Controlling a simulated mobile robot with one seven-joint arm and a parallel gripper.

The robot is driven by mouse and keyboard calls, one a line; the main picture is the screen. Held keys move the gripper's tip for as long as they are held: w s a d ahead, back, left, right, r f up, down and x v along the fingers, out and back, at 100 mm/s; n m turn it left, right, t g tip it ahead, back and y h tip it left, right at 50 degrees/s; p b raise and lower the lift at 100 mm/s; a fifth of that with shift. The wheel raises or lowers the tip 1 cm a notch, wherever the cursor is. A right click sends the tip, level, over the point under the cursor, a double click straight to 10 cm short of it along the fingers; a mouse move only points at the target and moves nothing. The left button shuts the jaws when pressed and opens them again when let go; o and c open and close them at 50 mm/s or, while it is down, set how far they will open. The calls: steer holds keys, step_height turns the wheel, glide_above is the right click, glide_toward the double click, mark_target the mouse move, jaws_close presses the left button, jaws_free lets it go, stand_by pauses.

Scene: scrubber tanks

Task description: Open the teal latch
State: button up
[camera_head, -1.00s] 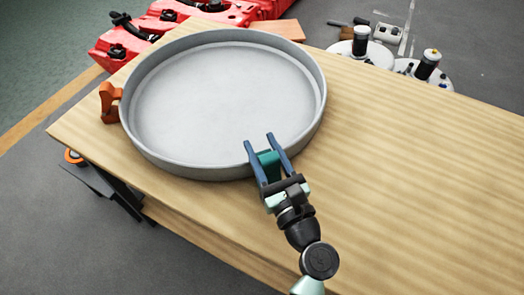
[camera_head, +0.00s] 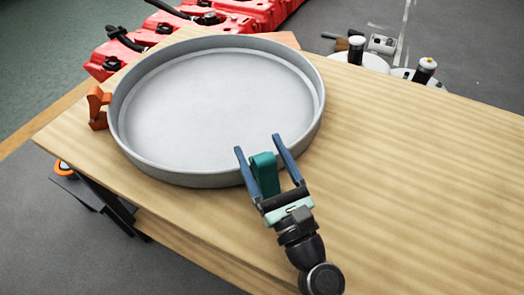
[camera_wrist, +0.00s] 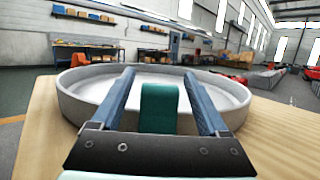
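The teal latch (camera_head: 266,174) stands upright at the near rim of a round grey tank lid (camera_head: 215,105) on the wooden table. My gripper (camera_head: 259,143) is open, with its two blue fingers on either side of the latch. In the wrist view the teal latch (camera_wrist: 158,108) shows between the fingers (camera_wrist: 158,75), with a gap on each side. The fingertips reach past the latch over the rim. The latch's lower part is hidden behind the gripper's body.
An orange latch (camera_head: 98,107) sits at the lid's left rim. Red machines (camera_head: 200,25) stand behind the table, and white round parts with black-and-white fittings (camera_head: 356,50) are at the back right. The table's right side (camera_head: 420,180) is clear.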

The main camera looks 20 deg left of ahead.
steer(key=v, duration=1.3)
stand_by(0.4)
